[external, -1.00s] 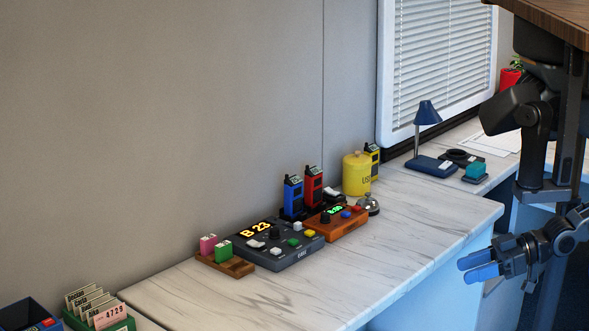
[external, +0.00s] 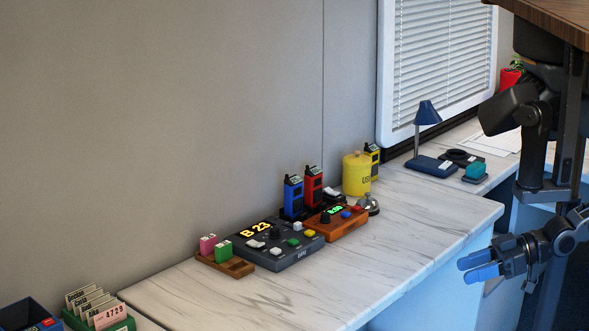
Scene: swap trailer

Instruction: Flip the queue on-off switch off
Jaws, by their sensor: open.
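The dark grey queue console (external: 284,260) stands on the marble-look counter, with a lit yellow display reading "B 23". It carries a black knob, a white rocker-like control (external: 254,244), and several white, green and yellow buttons. Which one is the on-off switch, and its position, is too small to tell. My gripper (external: 480,267), with blue fingertips, is at the right, off the counter's front edge, well apart from the console. It is open and empty.
An orange-brown box (external: 346,225) with a green display stands right of the console, with a bell (external: 369,206) beside it. Blue (external: 293,195) and red (external: 313,188) radios stand behind. A wooden block holder (external: 236,267) is at left. The counter's front strip (external: 400,250) is clear.

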